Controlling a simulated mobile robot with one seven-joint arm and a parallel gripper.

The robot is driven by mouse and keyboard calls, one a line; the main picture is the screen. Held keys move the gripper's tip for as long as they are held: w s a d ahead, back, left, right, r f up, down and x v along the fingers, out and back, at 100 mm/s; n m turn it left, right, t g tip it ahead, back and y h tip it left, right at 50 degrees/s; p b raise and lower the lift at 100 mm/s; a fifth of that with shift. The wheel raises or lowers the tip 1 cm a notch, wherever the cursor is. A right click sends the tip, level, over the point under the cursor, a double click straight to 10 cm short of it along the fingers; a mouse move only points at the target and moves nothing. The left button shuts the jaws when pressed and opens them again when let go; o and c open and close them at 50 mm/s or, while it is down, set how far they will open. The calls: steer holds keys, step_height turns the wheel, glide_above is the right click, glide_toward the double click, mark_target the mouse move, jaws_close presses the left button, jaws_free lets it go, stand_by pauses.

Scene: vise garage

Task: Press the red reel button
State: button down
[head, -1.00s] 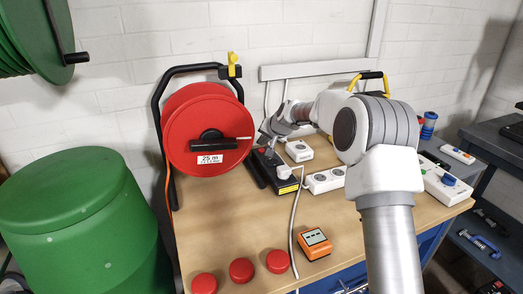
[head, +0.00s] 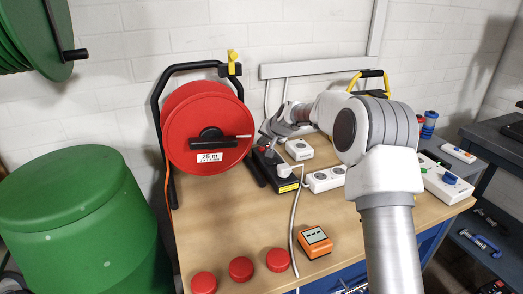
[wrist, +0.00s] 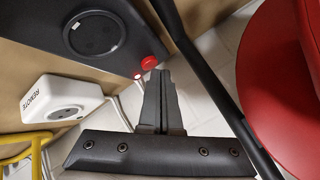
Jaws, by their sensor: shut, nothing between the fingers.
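In the wrist view, a small round red button (wrist: 149,62) sits at the end of a dark box with a round socket (wrist: 92,35). A small glowing red light (wrist: 137,76) is beside it. My gripper (wrist: 158,73) is shut and empty, with its fingertips right at the button's edge in the picture; I cannot tell whether they touch. In the head view, my gripper (head: 266,138) is over the back of the dark box (head: 275,174), right of the red cable reel (head: 196,125). The button is hard to make out there.
The reel's black tube frame (wrist: 205,70) runs close beside my fingers. A white socket box marked REMOTE (wrist: 55,98) is near. Three red domes (head: 241,269) and an orange meter (head: 315,242) lie at the bench front. A white cable (head: 293,225) crosses the bench.

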steer(key=shift+f+b, duration=0.35)
steer(key=shift+f, duration=0.15)
stand_by(0.8)
steer(key=shift+r, duration=0.15)
steer(key=shift+r+p, duration=0.55)
steer(key=shift+r, duration=0.2)
step_height(320, 180, up, 5)
steer(key=p, duration=0.3)
steer(key=shift+f, duration=0.15)
stand_by(0.4)
